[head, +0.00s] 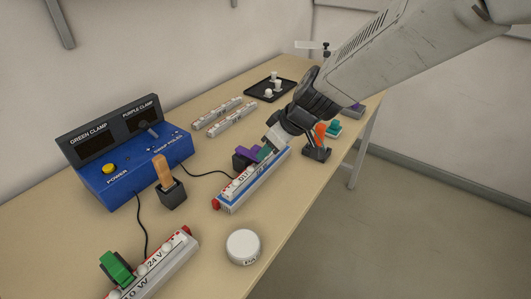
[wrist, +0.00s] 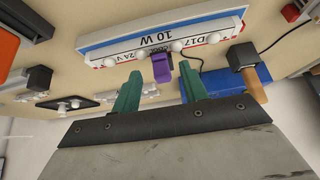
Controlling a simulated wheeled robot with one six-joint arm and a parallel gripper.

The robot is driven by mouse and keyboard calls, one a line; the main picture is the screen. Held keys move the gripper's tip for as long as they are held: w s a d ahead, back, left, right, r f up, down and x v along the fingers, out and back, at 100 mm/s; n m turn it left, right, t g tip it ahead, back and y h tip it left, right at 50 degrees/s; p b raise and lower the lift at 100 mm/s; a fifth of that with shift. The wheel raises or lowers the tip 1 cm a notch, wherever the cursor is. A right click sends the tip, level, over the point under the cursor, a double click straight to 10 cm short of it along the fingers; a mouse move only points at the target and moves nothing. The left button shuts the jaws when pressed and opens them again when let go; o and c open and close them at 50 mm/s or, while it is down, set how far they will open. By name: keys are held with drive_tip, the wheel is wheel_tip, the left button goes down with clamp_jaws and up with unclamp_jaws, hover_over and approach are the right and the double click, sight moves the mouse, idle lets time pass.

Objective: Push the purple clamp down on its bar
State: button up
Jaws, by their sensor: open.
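The purple clamp (head: 242,153) sits on the far half of a blue and white bar (head: 240,195) with a red end cap, partly hidden by my gripper in the head view. My gripper (head: 266,150) is over that end of the bar, its jaws open. In the wrist view, my gripper's green fingers (wrist: 160,72) are spread, with the purple clamp (wrist: 161,68) in the gap between them and a visible space on both sides. The bar (wrist: 165,35) lies beyond them. I cannot tell whether the clamp's lever is raised or down.
A blue control box (head: 125,160) stands at the back left. A wooden-handled tool (head: 164,173) is in a black holder. A green clamp (head: 116,267) is on a nearer bar. A white round lid (head: 243,246) lies near the front edge. A black tray (head: 258,93) is at the back.

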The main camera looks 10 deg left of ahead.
drive_tip(key=shift+v, duration=1.8)
drive_tip(key=s+d+r+m+h, duration=0.2)
drive_tip(key=s+d+m, duration=0.2)
drive_tip(key=s+d, duration=0.4)
drive_tip(key=s+d+r+m+h, duration=0.2)
drive_tip(key=s+d, duration=0.6)
drive_tip(key=d, duration=0.6)
drive_tip(key=s+d+r+m+g+h, duration=0.1)
drive_tip(key=s+d+r+m, duration=0.3)
drive_tip(key=s+d+m, duration=0.3)
drive_tip(key=shift+s+d+r+h, duration=0.3)
drive_tip(key=shift+s+d, duration=0.65)
drive_tip(key=shift+d, duration=1.7)
drive_tip(key=shift+f, duration=0.1)
